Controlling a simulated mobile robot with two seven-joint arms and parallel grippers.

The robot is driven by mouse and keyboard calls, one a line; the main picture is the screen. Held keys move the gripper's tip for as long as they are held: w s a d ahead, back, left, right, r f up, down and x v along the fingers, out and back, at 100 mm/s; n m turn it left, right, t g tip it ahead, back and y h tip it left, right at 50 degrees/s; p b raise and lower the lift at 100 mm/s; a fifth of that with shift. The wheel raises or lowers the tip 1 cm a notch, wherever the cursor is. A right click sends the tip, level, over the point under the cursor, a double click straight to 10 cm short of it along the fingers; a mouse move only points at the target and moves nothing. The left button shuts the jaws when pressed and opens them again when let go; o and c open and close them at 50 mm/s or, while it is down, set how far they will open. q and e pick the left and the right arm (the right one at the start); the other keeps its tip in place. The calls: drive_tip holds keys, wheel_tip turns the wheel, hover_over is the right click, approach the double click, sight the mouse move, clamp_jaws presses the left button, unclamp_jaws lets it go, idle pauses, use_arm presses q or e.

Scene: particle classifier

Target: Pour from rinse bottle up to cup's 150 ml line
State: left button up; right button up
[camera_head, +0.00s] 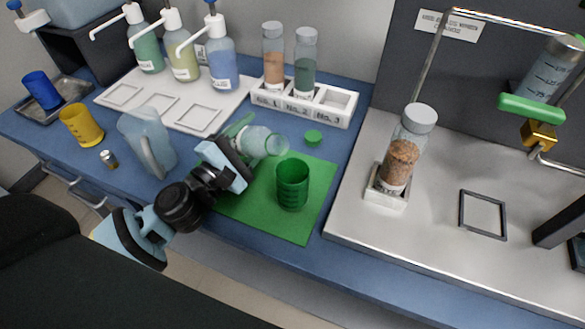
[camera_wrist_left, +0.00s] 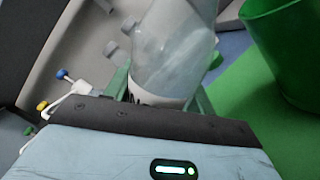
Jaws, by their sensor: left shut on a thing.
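My left gripper (camera_head: 240,142) is shut on the clear rinse bottle (camera_head: 262,141). The bottle is tilted well over, its open mouth pointing right, above and behind the green cup. It also shows between the green fingers in the left wrist view (camera_wrist_left: 172,50). The green cup (camera_head: 292,184) stands upright on the green mat (camera_head: 310,215), apart from the bottle. Its dark bands are visible, but I cannot tell the 150 ml line or the level inside. No stream is clearly visible. My right gripper is not in view.
A green cap (camera_head: 313,138) lies behind the cup. A clear jug (camera_head: 147,140) and yellow cup (camera_head: 82,125) stand left. A white rack (camera_head: 335,103) holds two bottles. A brown-filled bottle (camera_head: 402,155) stands on the metal tray (camera_head: 440,215) at right.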

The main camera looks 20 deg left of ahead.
sight(241, 134)
use_arm(q)
drive_tip(key=shift+m, duration=0.3)
drive_tip(key=shift+a+r+m+h+b, duration=0.2)
drive_tip(key=shift+r+m+h+b, duration=0.15)
drive_tip(key=shift+r+m, duration=0.55)
idle(0.5)
drive_tip(key=shift+d+r+m+p, duration=0.1)
drive_tip(key=shift+r+m+p, duration=0.1)
drive_tip(key=shift+m+p, duration=0.25)
drive_tip(key=shift+r, duration=0.15)
idle(0.4)
drive_tip(key=shift+d+r+m+h+p, duration=0.25)
drive_tip(key=shift+r+m+p, duration=0.15)
drive_tip(key=shift+m+p, duration=0.35)
idle(0.5)
drive_tip(key=shift+s+r+m+p, duration=0.1)
drive_tip(key=shift+r+m+p, duration=0.4)
drive_tip(key=shift+p, duration=0.2)
idle(1.3)
